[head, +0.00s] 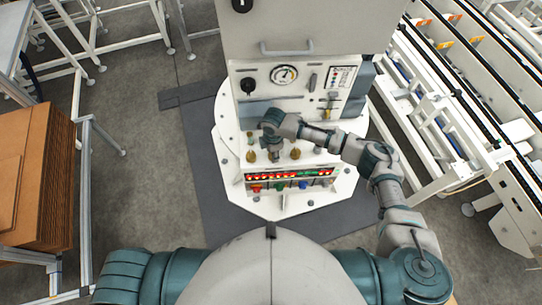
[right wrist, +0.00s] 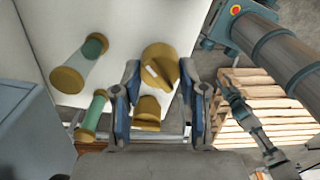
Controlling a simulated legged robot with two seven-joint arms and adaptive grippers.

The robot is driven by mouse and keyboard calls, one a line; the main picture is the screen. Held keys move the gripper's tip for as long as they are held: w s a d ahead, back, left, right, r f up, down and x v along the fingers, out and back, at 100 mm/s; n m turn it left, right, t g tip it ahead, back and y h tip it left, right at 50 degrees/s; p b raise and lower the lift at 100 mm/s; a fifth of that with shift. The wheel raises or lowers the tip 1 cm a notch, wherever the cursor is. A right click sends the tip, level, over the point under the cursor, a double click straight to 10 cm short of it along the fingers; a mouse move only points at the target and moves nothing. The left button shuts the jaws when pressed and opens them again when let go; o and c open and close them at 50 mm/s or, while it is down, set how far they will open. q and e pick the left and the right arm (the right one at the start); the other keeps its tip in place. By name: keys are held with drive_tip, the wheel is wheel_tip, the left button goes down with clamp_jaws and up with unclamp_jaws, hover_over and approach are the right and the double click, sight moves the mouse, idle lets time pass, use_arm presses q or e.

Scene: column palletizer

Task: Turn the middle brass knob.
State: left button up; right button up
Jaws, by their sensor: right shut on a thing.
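The control panel (head: 285,175) has a row of brass knobs on its top. The left brass knob (head: 251,156) and the right brass knob (head: 295,153) show on either side of my right gripper (head: 274,153). The gripper points down at the middle knob and hides most of it in the head view. In the right wrist view, a round brass knob (right wrist: 160,66) with a white mark lies between the fingertips of my right gripper (right wrist: 160,80). The gripper is shut on it. A second brass piece (right wrist: 147,112) shows closer to the palm. My left gripper is out of view.
A row of red and green lights (head: 290,175) and coloured buttons (head: 280,187) sits on the panel's front. A gauge (head: 284,74) is on the cabinet behind. Stacked cardboard (head: 35,175) stands left, a conveyor (head: 440,125) right. A wooden pallet (right wrist: 262,110) shows in the wrist view.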

drive_tip(key=m, duration=0.6)
drive_tip(key=shift+s+d+f+m, duration=0.2)
drive_tip(key=shift+d+f+m, duration=0.1)
drive_tip(key=shift+f, duration=0.05)
drive_tip(key=m, duration=0.3)
drive_tip(key=shift+m, duration=0.3)
drive_tip(key=m, duration=0.3)
drive_tip(key=shift+m, duration=0.3)
drive_tip(key=m, duration=0.6)
drive_tip(key=shift+a+r, duration=0.1)
drive_tip(key=shift+a, duration=0.05)
drive_tip(key=m, duration=0.3)
drive_tip(key=shift+m, duration=1.9)
drive_tip(key=shift+r, duration=0.1)
